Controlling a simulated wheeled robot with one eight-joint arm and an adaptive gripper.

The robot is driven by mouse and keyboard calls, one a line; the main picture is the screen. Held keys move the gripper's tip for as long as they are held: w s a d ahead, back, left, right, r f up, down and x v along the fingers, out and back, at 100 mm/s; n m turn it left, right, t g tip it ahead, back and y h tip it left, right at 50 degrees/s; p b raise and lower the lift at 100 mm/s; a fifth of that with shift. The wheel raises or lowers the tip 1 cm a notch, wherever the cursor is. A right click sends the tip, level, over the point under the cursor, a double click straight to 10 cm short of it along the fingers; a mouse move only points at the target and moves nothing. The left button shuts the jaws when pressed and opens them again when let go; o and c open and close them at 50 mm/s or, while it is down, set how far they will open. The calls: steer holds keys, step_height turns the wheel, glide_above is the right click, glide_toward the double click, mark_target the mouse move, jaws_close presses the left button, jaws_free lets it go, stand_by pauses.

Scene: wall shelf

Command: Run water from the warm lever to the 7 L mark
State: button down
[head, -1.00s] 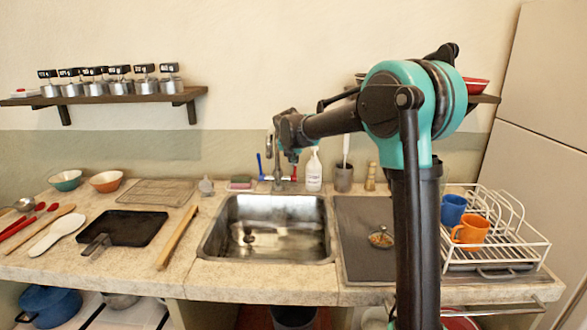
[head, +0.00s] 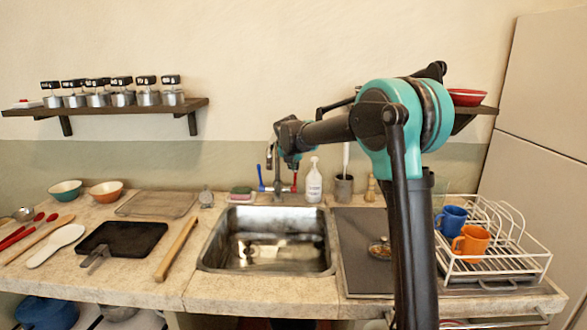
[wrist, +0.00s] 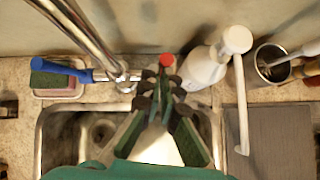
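The tap (head: 277,172) stands behind the sink (head: 215,250), with a blue lever (head: 261,178) on its left and a red lever (head: 295,182) on its right. In the wrist view the blue lever (wrist: 60,72) lies sideways and the red lever's tip (wrist: 167,61) is just beyond my fingers. My gripper (wrist: 160,88) has its fingers apart, one on each side of the line of the red lever; I cannot tell whether they touch it. In the head view my gripper (head: 290,160) is just above the red lever. No litre marks are readable and no running water shows.
A white pump bottle (head: 314,182) and a utensil cup (head: 343,188) stand close to the right of the tap. A sponge dish (head: 241,194) is on the left. A dish rack (head: 500,262) with mugs stands far right. A wooden shelf (head: 150,108) holds several jars.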

steer(key=shift+w+d+r, duration=0.15)
steer(key=shift+w+r, duration=0.1)
steer(key=shift+w, duration=0.1)
steer(key=v, duration=1.2)
steer(key=shift+s+f, duration=0.25)
steer(key=shift+s, duration=0.1)
steer(key=c, duration=2.2)
jaws_free()
